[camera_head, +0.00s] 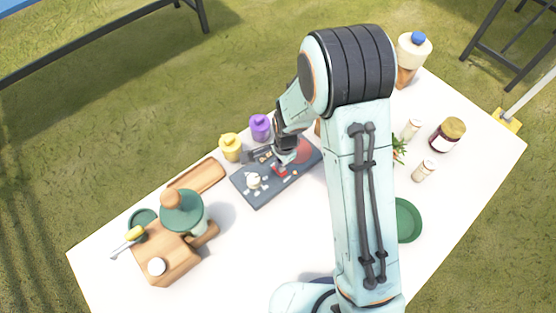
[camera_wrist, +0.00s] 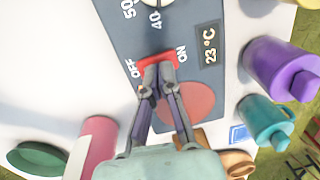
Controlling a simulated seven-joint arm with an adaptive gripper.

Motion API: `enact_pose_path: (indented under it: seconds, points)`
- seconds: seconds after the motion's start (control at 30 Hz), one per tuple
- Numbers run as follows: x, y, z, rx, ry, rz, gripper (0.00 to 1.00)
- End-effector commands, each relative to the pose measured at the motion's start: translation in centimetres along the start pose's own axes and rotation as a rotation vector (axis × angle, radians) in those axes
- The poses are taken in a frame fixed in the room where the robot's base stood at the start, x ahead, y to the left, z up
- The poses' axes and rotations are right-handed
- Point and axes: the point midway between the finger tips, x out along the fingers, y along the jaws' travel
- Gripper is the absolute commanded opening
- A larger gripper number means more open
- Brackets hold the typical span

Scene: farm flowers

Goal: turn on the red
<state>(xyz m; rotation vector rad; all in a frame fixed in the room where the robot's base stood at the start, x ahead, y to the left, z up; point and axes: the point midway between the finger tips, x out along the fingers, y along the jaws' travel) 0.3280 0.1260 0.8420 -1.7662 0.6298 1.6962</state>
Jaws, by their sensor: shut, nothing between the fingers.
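A dark grey heating plate (camera_head: 262,199) lies on the table in the head view, and its panel (camera_wrist: 125,40) fills the upper middle of the wrist view. The red switch (camera_wrist: 152,58) sits between the labels OFF and ON. It also shows as a small red spot in the head view (camera_head: 281,170). My gripper (camera_wrist: 158,72) is shut and empty, its fingertips at the red switch and partly covering it; I cannot tell if they touch. A display (camera_wrist: 209,45) reads 23 °C. A white dial (camera_head: 253,181) and a reddish round plate (camera_wrist: 188,103) are on the panel.
Yellow (camera_head: 231,147) and purple (camera_head: 260,127) bottles stand behind the plate. A wooden board (camera_head: 197,176) and a green-topped grinder-like object (camera_head: 182,210) are to the left. Jars (camera_head: 447,134) and a green dish (camera_head: 408,219) are right of my arm.

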Motion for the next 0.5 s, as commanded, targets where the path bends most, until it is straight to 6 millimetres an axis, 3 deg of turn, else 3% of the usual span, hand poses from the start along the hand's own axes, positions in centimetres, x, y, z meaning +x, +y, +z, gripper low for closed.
enact_pose_path:
  seconds: [0.37, 0.5]
  points:
    - [-0.2, 0.1, 0.0, 0.0, 0.0, -0.001, 0.0]
    - [-1.3, -0.2, 0.0, 0.0, 0.001, -0.005, 0.0]
